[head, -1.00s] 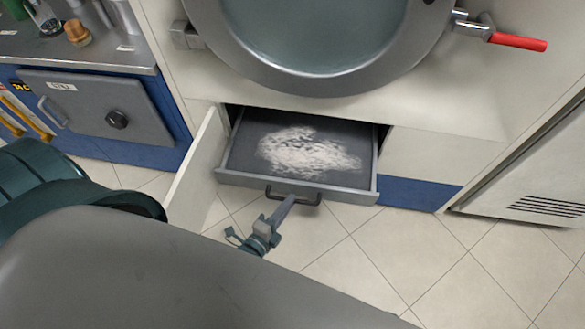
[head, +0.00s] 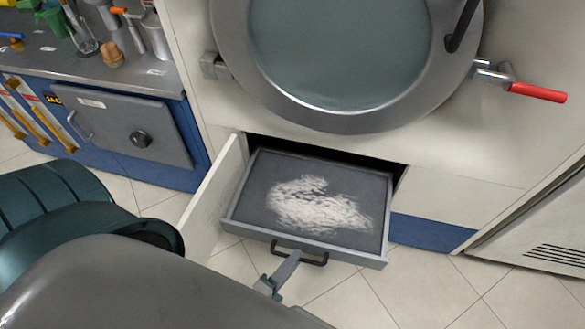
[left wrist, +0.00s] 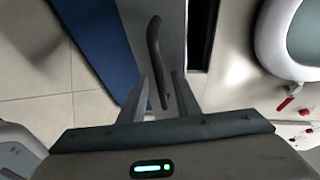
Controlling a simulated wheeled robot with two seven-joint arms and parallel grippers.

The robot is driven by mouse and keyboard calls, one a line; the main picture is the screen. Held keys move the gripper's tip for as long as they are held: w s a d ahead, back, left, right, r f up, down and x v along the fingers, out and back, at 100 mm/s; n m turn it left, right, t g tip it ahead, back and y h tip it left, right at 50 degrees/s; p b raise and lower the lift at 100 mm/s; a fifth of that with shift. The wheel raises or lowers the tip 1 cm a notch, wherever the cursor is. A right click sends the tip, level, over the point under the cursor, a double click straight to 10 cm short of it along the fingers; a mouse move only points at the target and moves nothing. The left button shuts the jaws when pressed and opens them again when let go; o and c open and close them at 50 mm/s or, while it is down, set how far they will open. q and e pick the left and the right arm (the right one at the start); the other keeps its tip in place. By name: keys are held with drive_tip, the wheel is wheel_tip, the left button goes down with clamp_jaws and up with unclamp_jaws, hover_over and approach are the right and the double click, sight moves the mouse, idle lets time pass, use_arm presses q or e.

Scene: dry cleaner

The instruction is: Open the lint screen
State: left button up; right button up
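The lint screen is a grey drawer-like tray (head: 258,190) below the round machine door. It stands pulled out of its opening, with a pile of pale lint (head: 315,205) on its dark bed. My left gripper (head: 293,258) is at the dark handle (head: 318,262) on the tray's front. In the left wrist view the handle (left wrist: 154,50) runs between the two fingers (left wrist: 160,92); they are close around it, though a thin gap shows on one side. My right gripper is not in view.
An open white flap (head: 215,192) stands left of the tray. The round glass door (head: 340,55) with a red-handled lever (head: 538,92) is above. A cluttered counter with a grey cabinet door (head: 135,128) is at left. Tiled floor in front is clear.

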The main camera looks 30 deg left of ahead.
use_arm(q)
drive_tip(key=shift+s, duration=0.15)
